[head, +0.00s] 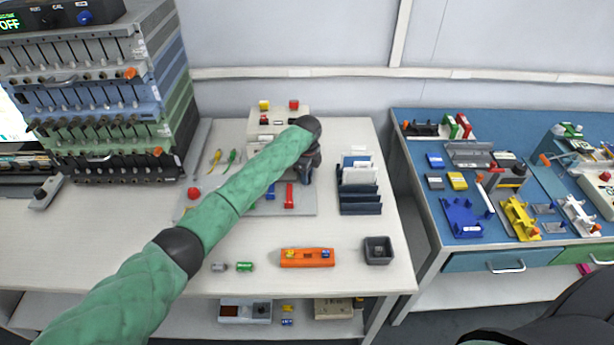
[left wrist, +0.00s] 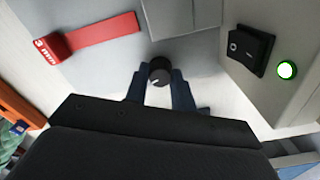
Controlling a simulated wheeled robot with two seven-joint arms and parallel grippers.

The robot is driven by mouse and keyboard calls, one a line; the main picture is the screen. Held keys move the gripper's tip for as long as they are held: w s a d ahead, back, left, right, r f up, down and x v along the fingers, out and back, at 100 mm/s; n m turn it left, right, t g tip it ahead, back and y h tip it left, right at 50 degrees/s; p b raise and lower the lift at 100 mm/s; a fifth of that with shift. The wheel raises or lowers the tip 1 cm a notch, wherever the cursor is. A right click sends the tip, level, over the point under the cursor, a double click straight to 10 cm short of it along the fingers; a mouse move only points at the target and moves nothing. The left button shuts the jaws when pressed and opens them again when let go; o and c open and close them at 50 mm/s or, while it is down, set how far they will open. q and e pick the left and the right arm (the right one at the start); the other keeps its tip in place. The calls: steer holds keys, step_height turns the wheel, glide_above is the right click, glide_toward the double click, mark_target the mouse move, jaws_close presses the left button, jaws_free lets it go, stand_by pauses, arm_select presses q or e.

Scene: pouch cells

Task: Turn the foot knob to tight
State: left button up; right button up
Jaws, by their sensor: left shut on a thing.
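In the left wrist view a round black knob (left wrist: 159,72) with a pale pointer line sits between the two dark blue fingers of my left gripper (left wrist: 160,90). The fingers are shut on the knob's sides. The pointer line slants toward the lower left of the picture. In the head view my left gripper (head: 300,172) reaches down at the back of the white table, beside a cream-coloured device (head: 262,126). The knob is hidden there behind my arm and gripper. My right gripper is not in view.
A red strip marked "3 mm" (left wrist: 100,38) lies near the knob; a black switch (left wrist: 249,48) and a lit green lamp (left wrist: 287,69) are on a panel to the right. A dark rack (head: 360,200), an orange tray (head: 306,258) and a dark grey bin (head: 378,250) stand on the table.

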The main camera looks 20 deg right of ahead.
arm_select(q)
steer(key=shift+r+m, duration=0.1)
steer(key=shift+m, duration=0.7)
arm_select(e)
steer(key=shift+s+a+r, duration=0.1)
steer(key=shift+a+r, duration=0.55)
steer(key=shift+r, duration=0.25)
arm_select(q)
steer(key=shift+r, duration=0.1)
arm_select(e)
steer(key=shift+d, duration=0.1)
